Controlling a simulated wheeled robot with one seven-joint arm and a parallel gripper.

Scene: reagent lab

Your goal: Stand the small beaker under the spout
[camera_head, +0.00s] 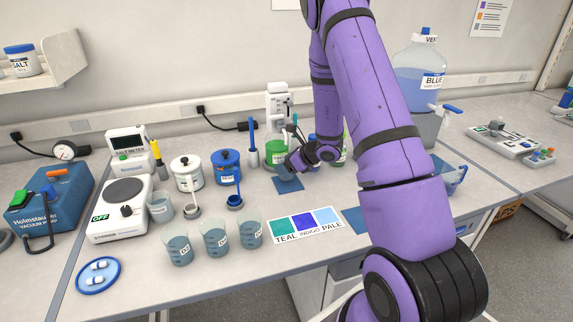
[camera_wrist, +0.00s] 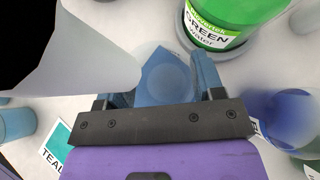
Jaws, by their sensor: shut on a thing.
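My gripper (camera_head: 296,167) is low over the back middle of the bench, beside the green bottle. In the wrist view its fingers (camera_wrist: 160,88) are shut on a small clear beaker (camera_wrist: 172,72), seen from above as a round rim. In the head view the beaker is hard to make out. A blue square mat (camera_head: 289,185) shows at the gripper. The blue-water carboy (camera_head: 408,80) stands right of my arm, and its spout (camera_head: 447,108) points right. My gripper is well left of that spout.
The green bottle (camera_wrist: 225,18) is close to my fingers. Several labelled beakers (camera_head: 215,238) stand at the front left. The colour card (camera_head: 305,224) lies in front. A translucent jug (camera_head: 457,178) stands right of my arm near the bench edge.

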